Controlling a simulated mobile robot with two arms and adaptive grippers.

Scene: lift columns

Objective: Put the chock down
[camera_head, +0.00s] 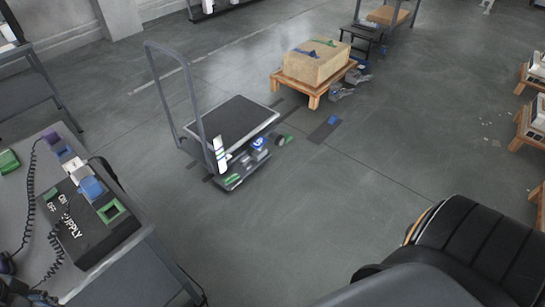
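I cannot make out a chock for certain. A small dark grey piece (280,141) lies on the floor by the near right corner of the platform cart (236,120), but its kind is unclear. Grey pieces (341,92) also lie on the floor beside a low wooden stand; these are too small to identify. Neither of my grippers shows in this view, so I cannot see whether either one holds anything.
A large cardboard box (316,62) sits on the wooden stand (291,84). A workbench (130,262) at left carries a black supply box (95,222) and coiled cables. Wooden stands (533,128) line the right edge. The central floor (310,205) is clear.

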